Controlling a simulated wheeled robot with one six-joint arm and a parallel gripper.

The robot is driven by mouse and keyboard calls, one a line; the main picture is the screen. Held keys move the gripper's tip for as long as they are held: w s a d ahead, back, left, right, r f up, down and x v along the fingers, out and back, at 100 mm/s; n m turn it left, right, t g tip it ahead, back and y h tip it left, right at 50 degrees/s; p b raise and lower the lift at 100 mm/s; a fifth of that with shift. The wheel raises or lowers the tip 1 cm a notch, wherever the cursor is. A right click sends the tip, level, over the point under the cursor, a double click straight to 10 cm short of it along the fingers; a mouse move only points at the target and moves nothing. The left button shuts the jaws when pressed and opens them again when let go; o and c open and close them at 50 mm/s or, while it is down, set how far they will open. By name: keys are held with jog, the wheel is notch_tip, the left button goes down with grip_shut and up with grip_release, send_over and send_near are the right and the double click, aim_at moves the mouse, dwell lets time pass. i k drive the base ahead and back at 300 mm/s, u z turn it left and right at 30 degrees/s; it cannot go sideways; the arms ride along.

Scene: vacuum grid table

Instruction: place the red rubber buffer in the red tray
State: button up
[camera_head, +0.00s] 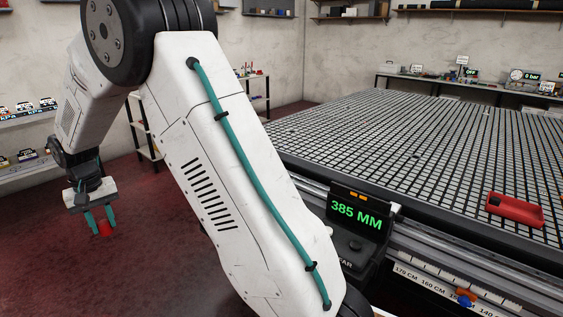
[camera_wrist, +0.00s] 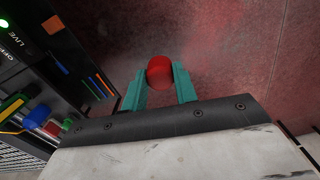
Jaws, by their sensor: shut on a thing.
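The red rubber buffer (camera_head: 104,228) is a small red cylinder between the teal fingers of my gripper (camera_head: 100,222) at the left of the head view. In the wrist view the buffer's round red end (camera_wrist: 160,72) shows between the fingertips of my gripper (camera_wrist: 160,82), which is shut on it. It is held above the dark red floor, away from the table. The red tray (camera_head: 515,210) lies on the grid table at the right of the head view. The tray looks empty from here, though part of its inside is hard to see.
The grid table (camera_head: 400,150) is mostly clear. A display box reading 385 MM (camera_head: 357,215) stands at its near left edge. Shelves with small items (camera_head: 28,132) are at the far left. The wrist view shows a dark panel (camera_wrist: 60,60) with coloured parts at left.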

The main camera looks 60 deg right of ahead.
aim_at(504, 212)
jog(key=k, duration=0.4)
jog(key=z, duration=2.1)
